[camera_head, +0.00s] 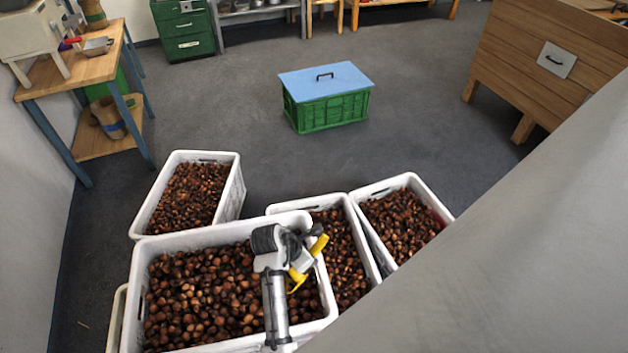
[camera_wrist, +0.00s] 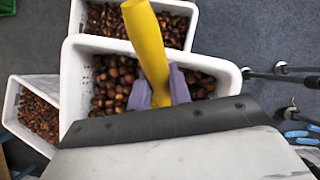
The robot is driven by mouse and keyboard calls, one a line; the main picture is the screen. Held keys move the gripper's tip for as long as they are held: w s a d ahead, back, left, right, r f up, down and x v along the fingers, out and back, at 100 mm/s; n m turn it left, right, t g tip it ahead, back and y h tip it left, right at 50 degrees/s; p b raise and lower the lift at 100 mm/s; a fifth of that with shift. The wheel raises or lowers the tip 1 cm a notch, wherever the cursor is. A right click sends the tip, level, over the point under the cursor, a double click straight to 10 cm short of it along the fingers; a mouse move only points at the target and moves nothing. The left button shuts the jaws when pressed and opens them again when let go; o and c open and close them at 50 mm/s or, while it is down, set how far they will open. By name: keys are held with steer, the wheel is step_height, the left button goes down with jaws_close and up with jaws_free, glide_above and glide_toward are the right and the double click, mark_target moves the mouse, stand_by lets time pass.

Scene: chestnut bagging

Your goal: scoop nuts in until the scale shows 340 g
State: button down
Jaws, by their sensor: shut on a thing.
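My gripper (camera_head: 300,255) is over the large front white crate (camera_head: 135,300) of chestnuts (camera_head: 205,290). It is shut on a yellow handle (camera_head: 297,280). In the wrist view the handle (camera_wrist: 148,40) passes between my two purple-grey fingertips (camera_wrist: 160,90). The tool's working end cannot be made out in either view. A white machine (camera_head: 30,38) stands on the wooden bench at the far left; whether it is the scale, I cannot tell, and no reading is visible. A small metal pan or scoop (camera_head: 98,46) lies beside it.
More white crates of chestnuts stand behind (camera_head: 236,190) and to the right (camera_head: 440,205). A green crate with a blue lid (camera_head: 325,82) sits on open grey floor. A wooden cabinet (camera_head: 530,75) stands at the right. A sack (camera_head: 110,118) is on the bench's lower shelf.

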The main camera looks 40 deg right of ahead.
steer(key=a+r+h, duration=0.2)
steer(key=shift+a+h, duration=0.4)
steer(key=shift+a+r+h, duration=0.3)
steer(key=shift+a+h, duration=0.25)
steer(key=shift+h, duration=0.05)
steer(key=shift+a+r+h, duration=0.25)
steer(key=shift+a+h, duration=0.3)
steer(key=shift+h, duration=0.05)
steer(key=shift+d, duration=0.1)
